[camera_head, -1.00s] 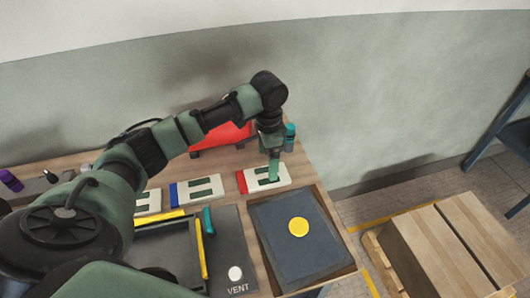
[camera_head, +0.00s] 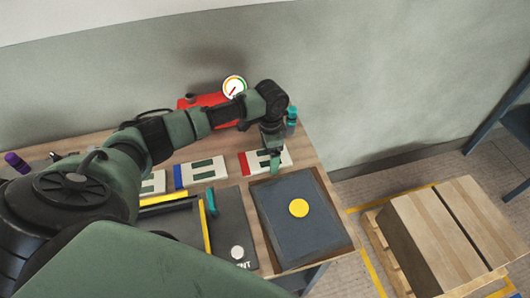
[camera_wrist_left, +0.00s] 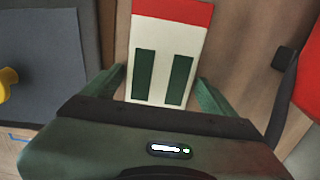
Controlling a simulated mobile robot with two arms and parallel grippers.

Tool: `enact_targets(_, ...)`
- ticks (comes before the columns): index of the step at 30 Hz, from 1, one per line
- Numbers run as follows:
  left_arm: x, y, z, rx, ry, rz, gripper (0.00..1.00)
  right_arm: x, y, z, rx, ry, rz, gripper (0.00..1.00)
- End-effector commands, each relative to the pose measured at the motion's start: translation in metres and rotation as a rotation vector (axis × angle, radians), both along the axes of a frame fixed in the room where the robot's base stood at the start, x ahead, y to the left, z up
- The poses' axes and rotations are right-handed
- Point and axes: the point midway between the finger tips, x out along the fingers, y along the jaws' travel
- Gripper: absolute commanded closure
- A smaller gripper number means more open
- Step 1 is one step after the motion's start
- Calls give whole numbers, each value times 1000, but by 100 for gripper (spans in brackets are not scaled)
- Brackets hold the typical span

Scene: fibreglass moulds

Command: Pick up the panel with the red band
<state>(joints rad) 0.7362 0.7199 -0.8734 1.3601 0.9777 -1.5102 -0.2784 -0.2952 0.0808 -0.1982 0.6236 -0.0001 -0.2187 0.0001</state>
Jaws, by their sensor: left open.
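The panel with the red band (camera_head: 286,156) lies flat on the wooden table near its back right. It is pale with two dark green slots, and its red band is at the left end in the head view. In the left wrist view the panel (camera_wrist_left: 165,62) points away, band at the far end. My left gripper (camera_head: 275,164) points down at the panel and hides part of it. Its green fingers (camera_wrist_left: 163,96) are open, one on each side of the panel's near end. I cannot tell whether they touch it. My right gripper is not in view.
A blue-banded panel (camera_head: 202,173) and another pale panel (camera_head: 153,184) lie to the left. A dark plate with a yellow knob (camera_head: 299,208) is in front. A red gauge unit (camera_head: 234,87) and a teal-capped bottle (camera_head: 291,121) stand behind.

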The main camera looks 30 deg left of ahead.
Motion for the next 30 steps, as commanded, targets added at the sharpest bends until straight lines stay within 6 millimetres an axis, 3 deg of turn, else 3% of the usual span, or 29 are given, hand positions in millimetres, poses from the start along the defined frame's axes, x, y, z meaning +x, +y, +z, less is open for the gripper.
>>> enact_targets(2, 0, 0, 0, 0, 0, 0, 18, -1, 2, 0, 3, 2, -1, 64)
enact_targets(7, 0, 0, 0, 0, 0, 0, 66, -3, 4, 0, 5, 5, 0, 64)
enact_targets(8, 0, 0, 1, -1, -1, 0, 68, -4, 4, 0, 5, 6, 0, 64)
enact_targets(20, 1, 0, 11, -2, -2, 0, 68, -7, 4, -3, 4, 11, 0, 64)
enact_targets(26, 2, 0, 44, -2, -6, -1, 68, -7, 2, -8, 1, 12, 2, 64)
enact_targets(30, 2, 0, 84, -2, -9, -2, 68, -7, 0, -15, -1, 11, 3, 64)
